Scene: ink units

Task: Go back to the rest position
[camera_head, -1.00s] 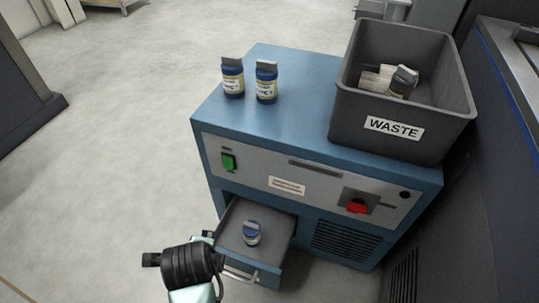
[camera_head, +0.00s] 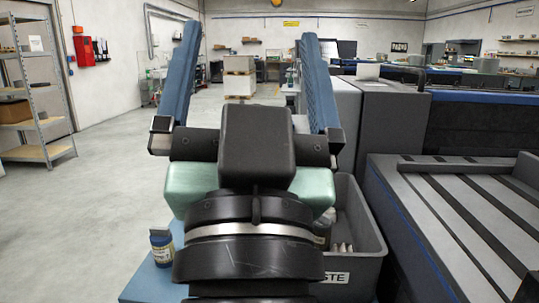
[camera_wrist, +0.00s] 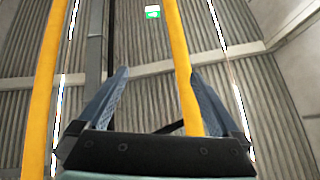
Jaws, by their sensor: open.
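My gripper (camera_head: 248,85) is raised in front of the head camera, its two blue fingers spread wide apart and pointing up. Nothing is between them. In the wrist view the open fingers (camera_wrist: 158,95) point at the ceiling, with no object between them. The cabinet's drawer is out of view, and much of the cabinet top is hidden by my arm.
The grey waste bin (camera_head: 362,245) stands right of my arm, with pale items inside partly visible. A large dark machine (camera_head: 455,215) fills the right side. A metal shelf (camera_head: 35,90) stands at the far left. The floor (camera_head: 90,220) at left is clear.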

